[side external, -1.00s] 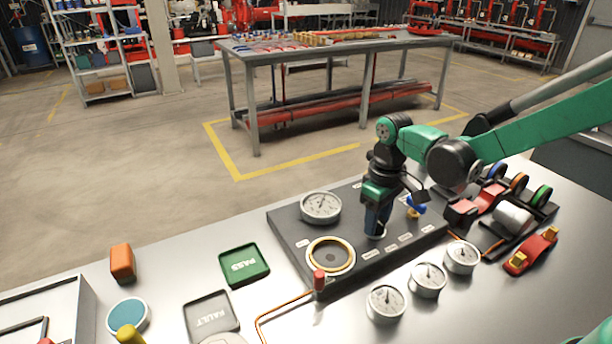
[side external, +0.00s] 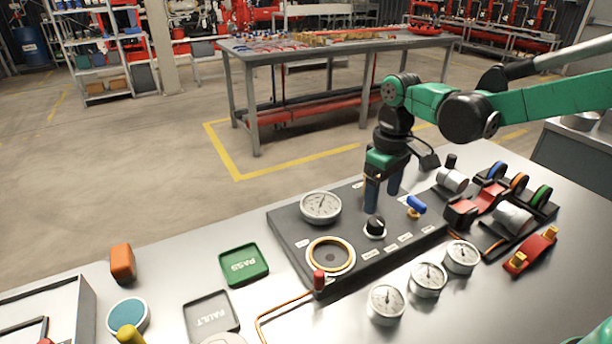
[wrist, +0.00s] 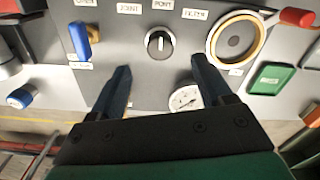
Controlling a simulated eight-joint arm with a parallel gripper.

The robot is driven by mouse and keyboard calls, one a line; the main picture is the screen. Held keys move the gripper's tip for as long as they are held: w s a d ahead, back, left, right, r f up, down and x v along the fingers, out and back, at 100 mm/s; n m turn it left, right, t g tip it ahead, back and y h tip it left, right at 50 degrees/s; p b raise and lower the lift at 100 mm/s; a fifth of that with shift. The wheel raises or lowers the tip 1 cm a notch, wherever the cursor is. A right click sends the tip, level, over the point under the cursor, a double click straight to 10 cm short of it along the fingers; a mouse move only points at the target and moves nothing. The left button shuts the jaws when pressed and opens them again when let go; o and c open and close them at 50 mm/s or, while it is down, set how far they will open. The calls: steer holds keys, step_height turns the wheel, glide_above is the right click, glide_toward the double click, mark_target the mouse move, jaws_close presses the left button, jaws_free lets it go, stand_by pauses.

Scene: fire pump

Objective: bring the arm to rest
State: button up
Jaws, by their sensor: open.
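My gripper (side external: 383,197) hangs over the dark panel (side external: 290,222), fingers pointing down and apart, with nothing between them. In the wrist view its two fingers (wrist: 157,76) are spread wide. A black knob (side external: 375,226) on the panel stands just below and in front of the fingers, clear of them. The knob (wrist: 159,43) shows beyond the fingertips in the wrist view, its white mark running roughly up and down the picture. A blue-handled valve (side external: 416,205) is to the right of the fingers, also seen in the wrist view (wrist: 80,40).
A pressure gauge (side external: 321,207) and a yellow-ringed port (side external: 331,256) are on the panel's left. Several loose gauges (side external: 428,279) lie in front. A red-handled lever (side external: 319,281), green PASS tray (side external: 243,264) and grey FAULT tray (side external: 211,313) are left. Reels (side external: 519,184) stand right.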

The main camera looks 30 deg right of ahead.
steer(key=s+d+r+m+t, duration=0.1)
steer(key=s+r+m+t, duration=0.2)
steer(key=s+t, duration=0.4)
steer(key=shift+s+d+r, duration=0.25)
steer(key=shift+s+r, duration=0.35)
stand_by(0.8)
